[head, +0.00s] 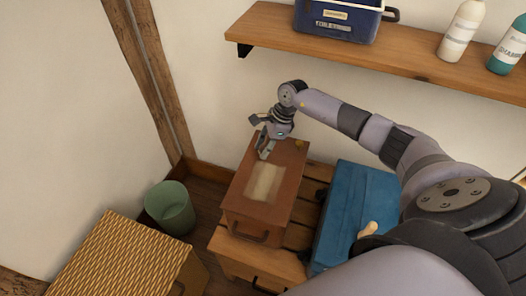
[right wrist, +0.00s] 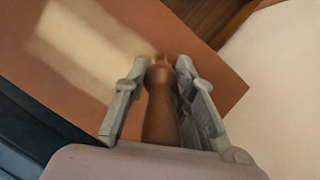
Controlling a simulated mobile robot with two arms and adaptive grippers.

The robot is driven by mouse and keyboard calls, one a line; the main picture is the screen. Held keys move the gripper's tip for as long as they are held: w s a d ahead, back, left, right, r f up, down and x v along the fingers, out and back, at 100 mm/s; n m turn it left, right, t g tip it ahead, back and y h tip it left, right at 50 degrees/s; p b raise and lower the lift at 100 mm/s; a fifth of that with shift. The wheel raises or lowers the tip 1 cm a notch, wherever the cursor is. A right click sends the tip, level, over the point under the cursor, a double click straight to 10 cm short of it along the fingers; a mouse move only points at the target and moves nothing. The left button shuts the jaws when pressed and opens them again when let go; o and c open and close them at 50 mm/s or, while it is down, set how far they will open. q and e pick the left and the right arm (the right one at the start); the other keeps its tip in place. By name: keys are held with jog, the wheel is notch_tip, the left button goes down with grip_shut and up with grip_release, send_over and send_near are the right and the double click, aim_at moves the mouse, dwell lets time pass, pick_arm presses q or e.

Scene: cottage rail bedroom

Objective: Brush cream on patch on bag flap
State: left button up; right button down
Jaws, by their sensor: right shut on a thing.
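The brown bag (head: 237,222) sits on a slatted wooden stand, its flat flap facing up. A pale cream-coloured patch (head: 265,183) lies on the flap; it also shows in the right wrist view (right wrist: 85,42). My right gripper (head: 265,152) is over the far end of the flap, beyond the patch. In the right wrist view it is shut on a brown handle (right wrist: 160,115), apparently the brush. The handle's far tip is over the brown flap, beside the patch's edge. The bristles are hidden, so I cannot tell whether they touch. My left gripper is not in view.
A blue case (head: 345,205) stands right of the bag, under my right arm. A green bin (head: 170,207) and a woven-top box (head: 120,262) are at left. A wall shelf (head: 390,58) above holds a blue box (head: 337,20) and bottles (head: 461,30).

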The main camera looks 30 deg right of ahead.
aim_at(262, 147)
jog(key=shift+s+a+r+p, duration=0.1)
jog(key=shift+a+r+p, duration=0.1)
jog(key=shift+r, duration=0.4)
jog(key=shift+s+a+r+p, duration=0.1)
jog(key=shift+r+p, duration=0.05)
jog(key=shift+r, duration=0.45)
jog(key=shift+d+r, duration=0.1)
jog(key=shift+r, duration=0.2)
jog(key=shift+w+d+r+p, duration=0.1)
jog(key=shift+r+p, duration=0.5)
jog(key=shift+r, duration=0.05)
jog(key=shift+r+p, duration=0.3)
jog(key=shift+r, duration=0.45)
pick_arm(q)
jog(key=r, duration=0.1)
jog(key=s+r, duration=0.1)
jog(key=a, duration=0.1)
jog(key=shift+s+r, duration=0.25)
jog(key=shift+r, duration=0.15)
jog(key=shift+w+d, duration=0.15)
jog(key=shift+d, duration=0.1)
pick_arm(e)
jog(key=shift+f, duration=0.1)
